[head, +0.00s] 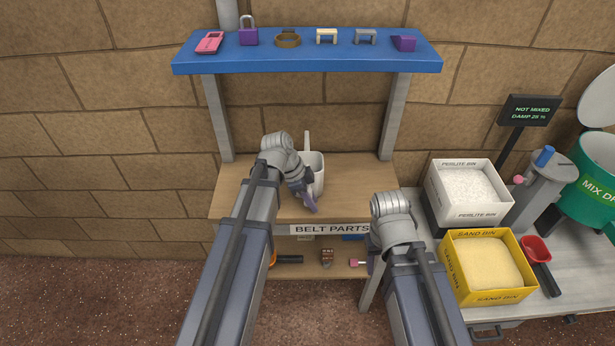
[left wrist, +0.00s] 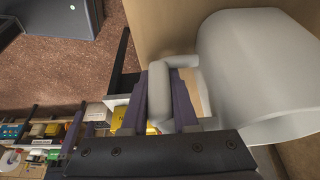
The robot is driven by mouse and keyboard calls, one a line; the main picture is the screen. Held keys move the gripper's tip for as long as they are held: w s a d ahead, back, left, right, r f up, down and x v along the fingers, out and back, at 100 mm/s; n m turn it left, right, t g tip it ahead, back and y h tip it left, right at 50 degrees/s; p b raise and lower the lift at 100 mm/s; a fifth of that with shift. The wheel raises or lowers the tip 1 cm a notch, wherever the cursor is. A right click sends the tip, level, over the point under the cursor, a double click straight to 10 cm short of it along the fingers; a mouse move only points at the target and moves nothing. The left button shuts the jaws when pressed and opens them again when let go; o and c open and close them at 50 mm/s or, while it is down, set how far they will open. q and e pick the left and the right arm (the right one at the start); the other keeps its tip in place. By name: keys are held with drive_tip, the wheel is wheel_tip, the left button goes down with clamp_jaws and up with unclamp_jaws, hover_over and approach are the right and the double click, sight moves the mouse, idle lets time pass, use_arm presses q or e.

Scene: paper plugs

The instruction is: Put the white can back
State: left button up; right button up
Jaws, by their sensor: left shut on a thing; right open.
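The white can (head: 317,172) is at the wooden bench top (head: 350,203), partly hidden behind my left gripper (head: 306,200). In the left wrist view the can's large pale body (left wrist: 260,75) fills the right side, and its looped handle sits between the purple fingers of my left gripper (left wrist: 158,100). The left gripper is shut on that handle. I cannot tell whether the can's base touches the bench. My right gripper (head: 372,264) is open in front of the bench, mostly hidden by its own wrist.
A blue shelf (head: 300,62) above the bench holds several small parts. A lower shelf sits under the BELT PARTS label (head: 331,229). To the right are the white perlite bin (head: 468,186), the yellow sand bin (head: 483,265), a red scoop (head: 537,250) and a green drum (head: 597,180).

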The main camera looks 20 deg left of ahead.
use_arm(q)
clamp_jaws()
idle(0.8)
